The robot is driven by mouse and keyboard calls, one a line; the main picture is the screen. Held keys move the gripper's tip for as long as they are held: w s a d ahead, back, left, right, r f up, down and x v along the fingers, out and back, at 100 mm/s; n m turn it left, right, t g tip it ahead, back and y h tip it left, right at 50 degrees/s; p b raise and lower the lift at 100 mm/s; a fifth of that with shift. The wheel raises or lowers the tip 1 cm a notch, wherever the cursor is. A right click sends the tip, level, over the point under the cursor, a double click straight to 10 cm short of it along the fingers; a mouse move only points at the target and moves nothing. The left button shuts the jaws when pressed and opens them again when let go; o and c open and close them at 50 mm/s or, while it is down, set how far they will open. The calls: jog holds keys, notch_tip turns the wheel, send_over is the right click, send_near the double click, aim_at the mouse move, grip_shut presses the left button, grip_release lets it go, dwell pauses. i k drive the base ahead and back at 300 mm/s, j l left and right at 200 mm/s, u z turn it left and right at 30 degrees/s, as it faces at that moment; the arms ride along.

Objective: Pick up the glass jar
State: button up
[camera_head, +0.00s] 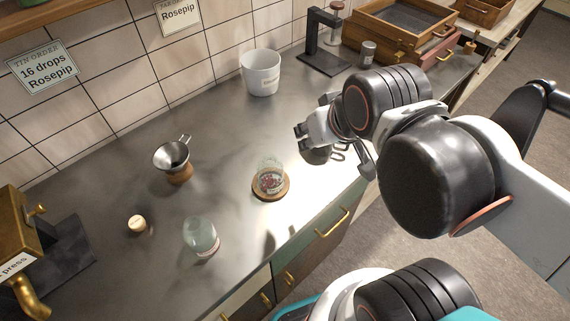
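A clear glass jar (270,177) with reddish contents and a pale label stands on a round wooden coaster (262,194) near the counter's front edge. A second clear, rounded glass vessel (200,235) stands farther left; it looks empty. I cannot tell which of the two is the named jar. My gripper (334,153) is above the counter to the right of the coaster, apart from both glasses. Its fingers look spread, with nothing seen between them. My arm hides part of the counter behind it.
A metal funnel on a wooden base (178,177) and a small cork-like piece (137,223) are at left. A white pot (260,75), black stand (324,50) and metal canister (367,52) stand behind. A brass press (22,235) is far left. The middle counter is clear.

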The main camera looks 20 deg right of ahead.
aim_at(270, 170)
jog(key=k+j+z, duration=0.15)
jog(key=j+z, duration=0.3)
jog(key=k+j+z, duration=0.2)
jog(key=z, duration=0.2)
jog(key=k+j+z, duration=0.25)
jog(key=k+j, duration=0.75)
jog(key=j, duration=0.1)
